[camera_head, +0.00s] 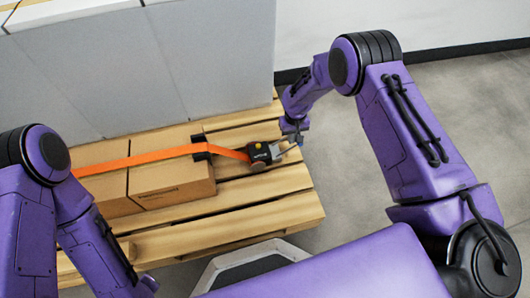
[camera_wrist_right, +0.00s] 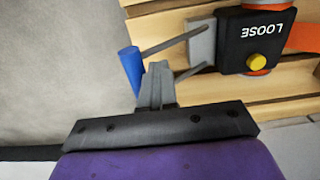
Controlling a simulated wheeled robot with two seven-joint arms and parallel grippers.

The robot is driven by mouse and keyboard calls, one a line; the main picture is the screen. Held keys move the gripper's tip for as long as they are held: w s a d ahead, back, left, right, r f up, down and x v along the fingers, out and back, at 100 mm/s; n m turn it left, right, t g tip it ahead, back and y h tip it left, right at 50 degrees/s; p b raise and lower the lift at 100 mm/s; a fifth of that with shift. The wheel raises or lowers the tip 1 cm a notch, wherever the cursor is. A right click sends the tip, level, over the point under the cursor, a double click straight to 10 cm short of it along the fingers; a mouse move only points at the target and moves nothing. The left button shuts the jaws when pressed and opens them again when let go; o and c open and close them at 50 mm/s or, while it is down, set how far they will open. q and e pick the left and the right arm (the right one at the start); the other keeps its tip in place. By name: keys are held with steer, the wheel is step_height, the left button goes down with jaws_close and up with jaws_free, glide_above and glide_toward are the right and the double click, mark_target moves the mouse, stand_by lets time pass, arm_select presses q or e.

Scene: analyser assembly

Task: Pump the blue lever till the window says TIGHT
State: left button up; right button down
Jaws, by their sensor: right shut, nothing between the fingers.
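The black ratchet (camera_head: 262,152) sits at the right end of the orange strap on the pallet. In the right wrist view its window (camera_wrist_right: 264,30) reads LOOSE, upside down, above a yellow button (camera_wrist_right: 256,62). The lever has two grey bars (camera_wrist_right: 175,44) reaching left from the ratchet, with a blue handle (camera_wrist_right: 130,70) at the outer end. My right gripper (camera_wrist_right: 157,70) is shut and empty, just right of the blue handle, overlapping the lever bars in the picture; contact is unclear. In the head view the right gripper (camera_head: 293,138) is small beside the lever. My left gripper is out of view.
The orange strap (camera_head: 140,158) runs over brown cartons (camera_head: 172,180) on the wooden pallet (camera_head: 240,212). Tall grey-white boxes (camera_head: 190,75) stand behind them. Open grey floor (camera_head: 345,180) lies right of the pallet.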

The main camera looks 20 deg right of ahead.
step_height(320, 180, up, 7)
steer(key=p, duration=0.6)
steer(key=shift+r, duration=0.2)
steer(key=shift+d+f, duration=0.1)
